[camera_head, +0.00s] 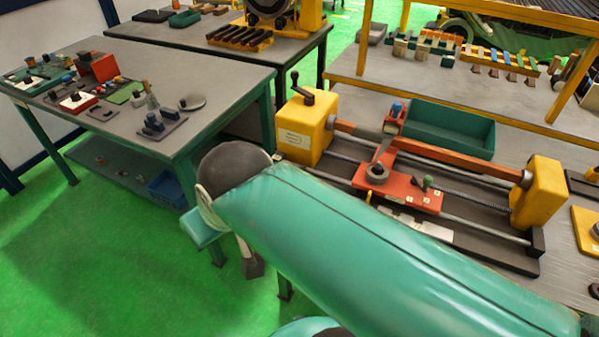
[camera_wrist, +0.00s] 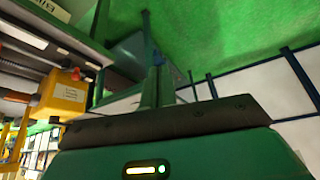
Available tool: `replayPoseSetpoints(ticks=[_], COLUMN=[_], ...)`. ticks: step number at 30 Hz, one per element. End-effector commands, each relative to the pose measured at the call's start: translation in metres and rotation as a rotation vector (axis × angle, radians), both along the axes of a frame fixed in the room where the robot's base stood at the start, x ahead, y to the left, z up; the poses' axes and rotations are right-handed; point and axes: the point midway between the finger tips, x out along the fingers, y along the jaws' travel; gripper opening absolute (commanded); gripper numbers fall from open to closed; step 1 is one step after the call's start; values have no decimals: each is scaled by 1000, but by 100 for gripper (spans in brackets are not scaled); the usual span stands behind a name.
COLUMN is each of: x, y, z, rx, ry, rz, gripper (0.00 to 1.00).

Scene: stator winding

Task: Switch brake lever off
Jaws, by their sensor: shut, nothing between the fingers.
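The winding machine has a yellow end box (camera_head: 306,128) with a black crank-like lever (camera_head: 300,88) on top; the box also shows at the left of the wrist view (camera_wrist: 62,95). I cannot tell which lever is the brake. My gripper (camera_wrist: 165,122) is shut and empty, its dark plate across the bottom of the wrist view. It hangs left of the machine, apart from the levers; its fingertips are not clear.
My teal arm crosses the lower head view in front of the machine. A green bin (camera_head: 450,130) stands behind the rails. A second yellow end box (camera_head: 536,192) is at the right.

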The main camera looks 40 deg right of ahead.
Motion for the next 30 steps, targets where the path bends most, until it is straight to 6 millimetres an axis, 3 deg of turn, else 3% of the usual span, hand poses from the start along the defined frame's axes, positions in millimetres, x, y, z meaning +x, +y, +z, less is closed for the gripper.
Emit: replayPoseSetpoints(ticks=[5, 11, 17, 21, 27, 30], x=[3, 10, 22, 19, -8, -19], y=[-9, -49, -118, -185, -273, -295], z=[-9, -42, -69, -85, -102, -107], rx=[85, 476, 1012, 1408, 1879, 2003], ry=[44, 196, 299, 297, 208, 168], rz=[-104, -594, -1257, -1697, -2119, -2206], gripper=[0, 0, 0, 0, 0, 0])
